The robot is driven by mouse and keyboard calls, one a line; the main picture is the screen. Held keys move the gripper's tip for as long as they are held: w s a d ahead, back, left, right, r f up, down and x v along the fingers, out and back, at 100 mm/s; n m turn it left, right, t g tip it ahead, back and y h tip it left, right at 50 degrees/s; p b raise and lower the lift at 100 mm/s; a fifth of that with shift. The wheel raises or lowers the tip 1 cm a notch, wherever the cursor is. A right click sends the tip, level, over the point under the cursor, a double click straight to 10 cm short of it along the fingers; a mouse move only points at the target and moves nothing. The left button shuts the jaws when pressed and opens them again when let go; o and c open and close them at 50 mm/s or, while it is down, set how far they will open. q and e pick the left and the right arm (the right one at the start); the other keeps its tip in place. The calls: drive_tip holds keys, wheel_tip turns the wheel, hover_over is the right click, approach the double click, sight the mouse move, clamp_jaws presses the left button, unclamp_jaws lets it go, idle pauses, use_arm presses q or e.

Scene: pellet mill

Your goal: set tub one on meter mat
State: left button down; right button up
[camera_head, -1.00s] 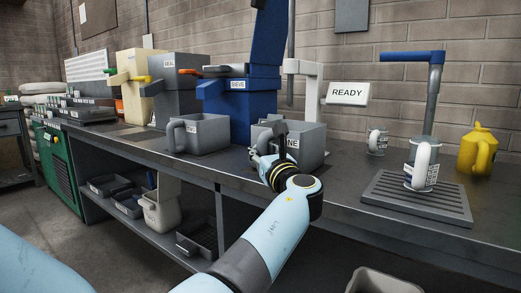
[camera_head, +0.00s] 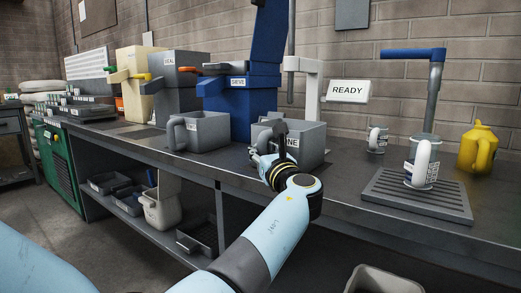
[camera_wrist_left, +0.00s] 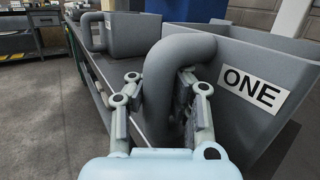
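Tub one (camera_head: 306,146) is a grey tub labelled ONE, upright on the dark bench below the white post. Its thick grey handle (camera_wrist_left: 163,72) faces my left gripper. My left gripper (camera_wrist_left: 160,82) has one finger on each side of this handle, with the pads close against it. In the head view my left gripper (camera_head: 265,148) covers part of the tub's front and label. I cannot make out a mat marked as the meter mat; a flat dark patch (camera_head: 140,133) lies on the bench farther left. My right gripper is not in view.
Another grey tub (camera_head: 207,131) stands left of tub one. The blue sieve machine (camera_head: 232,105) is behind. A white post holds a READY sign (camera_head: 348,91).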

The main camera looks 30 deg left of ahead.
use_arm(q)
drive_tip(key=c, duration=1.3)
unclamp_jaws()
drive_tip(key=shift+o, duration=0.7)
drive_tip(key=shift+f, duration=0.2)
drive_tip(key=o, duration=1.1)
drive_tip(key=shift+r, duration=0.1)
drive_tip(key=shift+d, duration=0.1)
